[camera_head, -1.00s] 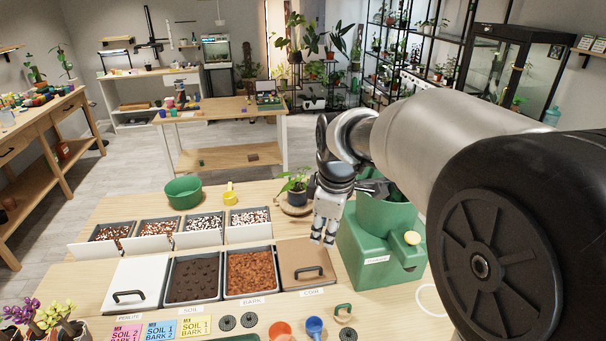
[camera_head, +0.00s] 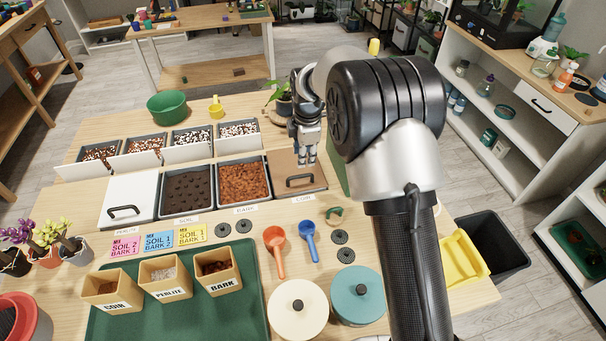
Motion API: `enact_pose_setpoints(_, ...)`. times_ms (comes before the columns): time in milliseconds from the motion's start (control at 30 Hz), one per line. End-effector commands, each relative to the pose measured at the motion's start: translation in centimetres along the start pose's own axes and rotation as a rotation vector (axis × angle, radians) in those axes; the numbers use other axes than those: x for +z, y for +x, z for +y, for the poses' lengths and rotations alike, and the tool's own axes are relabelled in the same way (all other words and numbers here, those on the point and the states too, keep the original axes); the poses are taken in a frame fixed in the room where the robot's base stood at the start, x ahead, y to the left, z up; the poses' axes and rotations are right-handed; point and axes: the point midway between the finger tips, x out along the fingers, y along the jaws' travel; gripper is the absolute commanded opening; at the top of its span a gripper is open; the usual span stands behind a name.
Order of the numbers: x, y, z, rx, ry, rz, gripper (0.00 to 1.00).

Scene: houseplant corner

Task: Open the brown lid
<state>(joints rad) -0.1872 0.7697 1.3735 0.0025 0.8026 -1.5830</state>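The brown lid (camera_head: 284,173) lies flat on the bin at the right end of the front row, above the COIR label. Its dark handle (camera_head: 299,181) stands near its front edge. My gripper (camera_head: 306,160) hangs above the lid's right part, pointing down, just behind the handle in the picture. The fingers look apart from the handle, but the height gap is hard to judge. The fingers are small here and I cannot tell whether they are open. My arm hides the area right of the lid.
Left of it are a bark bin (camera_head: 243,182), a soil bin (camera_head: 188,192) and a white-lidded bin (camera_head: 131,199). A green block (camera_head: 335,170) stands close on the right, partly behind my arm. Scoops (camera_head: 309,238), pots and round lids (camera_head: 298,309) fill the table front.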

Motion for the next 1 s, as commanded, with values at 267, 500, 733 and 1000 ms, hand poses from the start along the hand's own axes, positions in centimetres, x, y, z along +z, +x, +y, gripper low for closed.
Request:
enact_pose_setpoints(267,0.0,6.4,-0.1,-0.001,0.001,0.000,0.31)
enact_pose_setpoints(500,0.0,9.6,0.0,0.000,0.001,0.000,0.31)
enact_pose_setpoints(733,0.0,10.3,0.1,0.002,0.001,0.000,0.31)
enact_pose_setpoints(1000,0.0,10.2,0.1,0.001,0.001,0.000,0.25)
